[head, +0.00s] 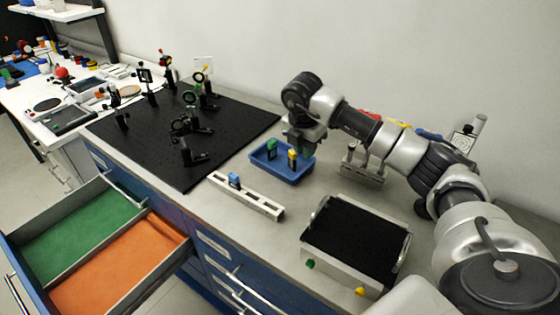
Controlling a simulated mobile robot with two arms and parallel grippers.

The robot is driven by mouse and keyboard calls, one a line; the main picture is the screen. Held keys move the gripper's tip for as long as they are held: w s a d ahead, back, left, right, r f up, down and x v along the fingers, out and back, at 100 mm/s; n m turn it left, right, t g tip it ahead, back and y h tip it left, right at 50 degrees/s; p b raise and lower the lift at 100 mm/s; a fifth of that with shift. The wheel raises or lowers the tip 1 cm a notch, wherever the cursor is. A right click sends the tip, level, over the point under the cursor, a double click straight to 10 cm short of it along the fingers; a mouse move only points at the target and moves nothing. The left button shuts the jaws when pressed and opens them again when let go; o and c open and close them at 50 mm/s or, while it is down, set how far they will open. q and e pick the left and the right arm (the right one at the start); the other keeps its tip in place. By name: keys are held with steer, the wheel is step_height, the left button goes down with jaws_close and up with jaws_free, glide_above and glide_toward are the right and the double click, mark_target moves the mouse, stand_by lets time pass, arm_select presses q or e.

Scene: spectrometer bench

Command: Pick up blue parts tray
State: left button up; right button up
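The blue parts tray (284,175) sits on the grey benchtop, to the right of the black breadboard. Two small dark parts stand in it, one with green (271,147) and one with yellow (292,157). My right gripper (304,148) points down at the tray's far side, over or close to its back rim. Its fingertips are small and partly hidden, so I cannot tell whether they are open, shut or touching the rim. My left gripper is not in view.
A black breadboard (225,125) with several optical mounts lies left of the tray. A pale slotted rail (258,202) and a black-topped box with handles (355,240) stand in front. A drawer (85,240) with green and orange compartments is open at lower left.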

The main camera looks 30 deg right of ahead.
mark_target(305, 169)
steer(key=shift+d+f, duration=0.1)
steer(key=shift+f, duration=0.85)
steer(key=f, duration=0.1)
steer(key=f+p, duration=0.1)
steer(key=f, duration=0.1)
steer(key=f+p, duration=0.1)
steer(key=f, duration=0.1)
steer(key=shift+w+d, duration=0.2)
steer(key=shift+w, duration=0.05)
steer(key=shift+f, duration=0.2)
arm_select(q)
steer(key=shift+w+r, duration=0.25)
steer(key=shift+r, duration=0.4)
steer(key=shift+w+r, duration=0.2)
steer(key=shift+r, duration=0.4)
arm_select(e)
jaws_close()
